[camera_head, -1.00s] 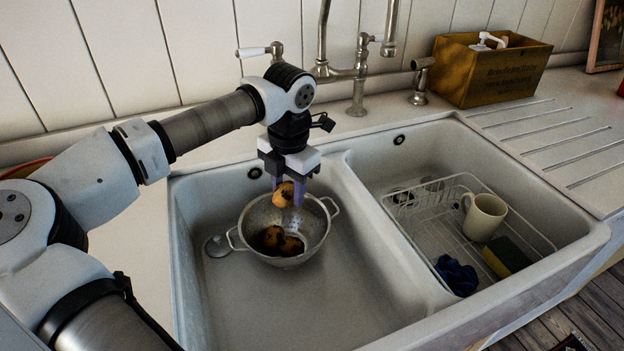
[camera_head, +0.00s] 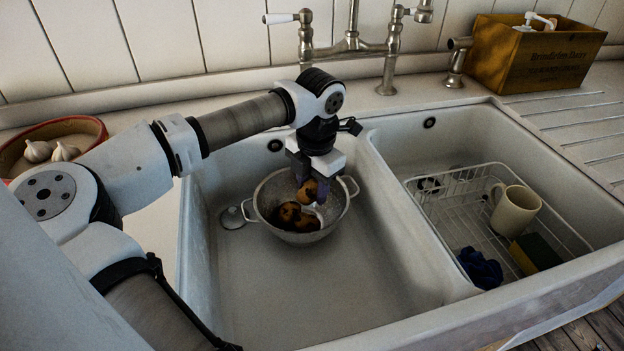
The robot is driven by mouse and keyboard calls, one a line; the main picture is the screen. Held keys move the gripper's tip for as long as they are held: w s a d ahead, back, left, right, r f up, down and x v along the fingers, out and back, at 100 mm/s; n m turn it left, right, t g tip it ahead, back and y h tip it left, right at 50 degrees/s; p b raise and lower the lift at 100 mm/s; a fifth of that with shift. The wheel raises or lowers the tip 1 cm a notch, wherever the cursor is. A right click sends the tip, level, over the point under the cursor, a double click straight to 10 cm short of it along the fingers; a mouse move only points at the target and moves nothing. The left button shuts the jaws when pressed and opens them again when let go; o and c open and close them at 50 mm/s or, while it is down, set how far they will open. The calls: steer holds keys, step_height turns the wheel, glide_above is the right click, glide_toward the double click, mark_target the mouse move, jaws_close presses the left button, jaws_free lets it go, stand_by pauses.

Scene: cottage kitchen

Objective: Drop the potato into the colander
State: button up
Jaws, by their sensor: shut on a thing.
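My gripper (camera_head: 312,189) points down over the metal colander (camera_head: 336,207) and is shut on a brown potato (camera_head: 306,193). The held potato is at about the height of the colander's rim, over its inside. The colander stands in the left sink basin, its two handles at left and right. Other brown potatoes (camera_head: 288,214) lie inside it; where they meet the held one is hard to tell. My gripper hides the back of the colander.
The left basin (camera_head: 300,285) is clear in front of the colander. A divider separates the right basin, with a wire rack (camera_head: 455,212), mug (camera_head: 515,211), sponge (camera_head: 536,252) and blue cloth (camera_head: 480,267). Taps (camera_head: 352,45) stand behind. A red-rimmed bowl (camera_head: 98,127) with garlic sits left.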

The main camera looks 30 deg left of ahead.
mark_target(316, 188)
steer(key=shift+f, duration=0.1)
steer(key=o, duration=1.1)
steer(key=shift+c, duration=0.2)
step_height(316, 188, up, 14)
steer(key=d+p, duration=0.1)
steer(key=p, duration=0.7)
steer(key=shift+s+f, duration=0.15)
